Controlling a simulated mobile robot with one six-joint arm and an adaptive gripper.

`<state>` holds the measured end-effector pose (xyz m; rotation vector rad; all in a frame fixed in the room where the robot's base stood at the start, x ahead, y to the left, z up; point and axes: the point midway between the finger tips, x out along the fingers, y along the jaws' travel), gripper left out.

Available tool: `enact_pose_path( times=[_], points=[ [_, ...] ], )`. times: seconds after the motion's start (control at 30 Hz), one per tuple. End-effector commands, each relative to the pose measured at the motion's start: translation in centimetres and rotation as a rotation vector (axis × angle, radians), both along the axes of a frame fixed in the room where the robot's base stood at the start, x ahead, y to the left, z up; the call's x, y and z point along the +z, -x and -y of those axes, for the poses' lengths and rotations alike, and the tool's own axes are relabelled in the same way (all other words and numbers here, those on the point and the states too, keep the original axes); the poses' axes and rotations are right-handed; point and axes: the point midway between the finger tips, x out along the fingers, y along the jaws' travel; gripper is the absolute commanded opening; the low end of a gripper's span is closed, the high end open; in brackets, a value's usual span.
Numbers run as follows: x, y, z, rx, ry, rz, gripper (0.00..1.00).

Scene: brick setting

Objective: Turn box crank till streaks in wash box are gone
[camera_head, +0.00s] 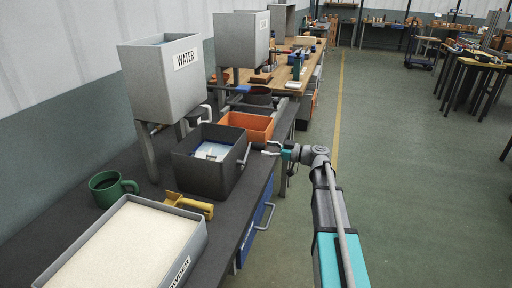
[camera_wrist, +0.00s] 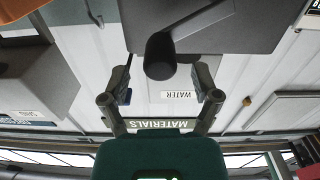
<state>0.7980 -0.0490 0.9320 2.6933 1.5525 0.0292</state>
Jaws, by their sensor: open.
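The dark grey wash box (camera_head: 205,178) stands on the bench; a pale blue-white patch (camera_head: 212,151) shows inside it. I cannot make out separate streaks at this size. The crank (camera_head: 244,154) is on the box's right side. In the wrist view its dark rounded handle (camera_wrist: 160,55) appears end-on between my fingers, with the box (camera_wrist: 225,22) behind it. My gripper (camera_head: 266,148) is open, just right of the crank. It also shows in the wrist view (camera_wrist: 163,78), with a finger on each side of the handle and no clear contact.
A grey WATER tank (camera_head: 160,85) stands behind the box. An orange bin (camera_head: 248,124) is beyond it.

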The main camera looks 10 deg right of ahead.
Motion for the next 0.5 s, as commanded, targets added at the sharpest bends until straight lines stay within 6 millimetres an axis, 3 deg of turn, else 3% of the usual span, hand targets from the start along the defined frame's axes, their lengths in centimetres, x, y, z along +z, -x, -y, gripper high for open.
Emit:
enact_pose_path(
  times=[0.2,0.5],
  points=[
    [0.0,-1.5,-2.6,0.002,0.0,0.0,0.79],
    [0.0,-2.3,-4.0,0.0,0.0,0.0,0.79]
  ],
)
